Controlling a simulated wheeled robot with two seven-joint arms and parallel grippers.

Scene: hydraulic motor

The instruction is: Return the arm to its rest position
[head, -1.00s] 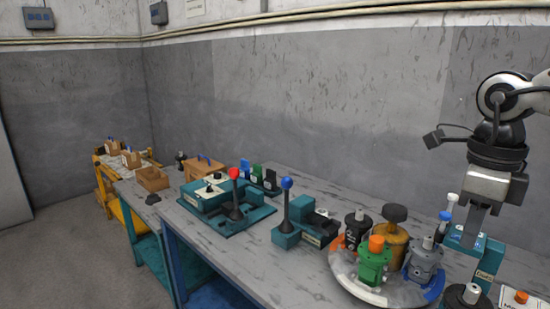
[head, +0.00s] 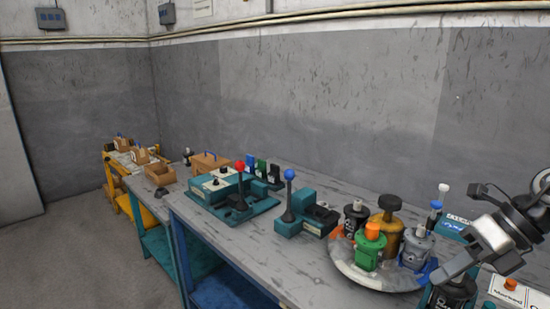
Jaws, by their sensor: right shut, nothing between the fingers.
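My right gripper (head: 440,277) comes in from the right edge and points down and to the left. Its fingers are shut and empty. The fingertips show just right of the round turntable (head: 350,272) and in front of a dark motor (head: 455,297) at the bottom edge, which they partly hide. Whether they touch anything cannot be told. My left gripper is not in view.
The turntable bears a green motor with an orange top (head: 370,249), a brass part (head: 388,232) and grey and black motors. Teal fixtures with a red-knobbed lever (head: 240,185) and a blue-knobbed lever (head: 290,193) stand left. The bench (head: 240,240) is clear in front of them.

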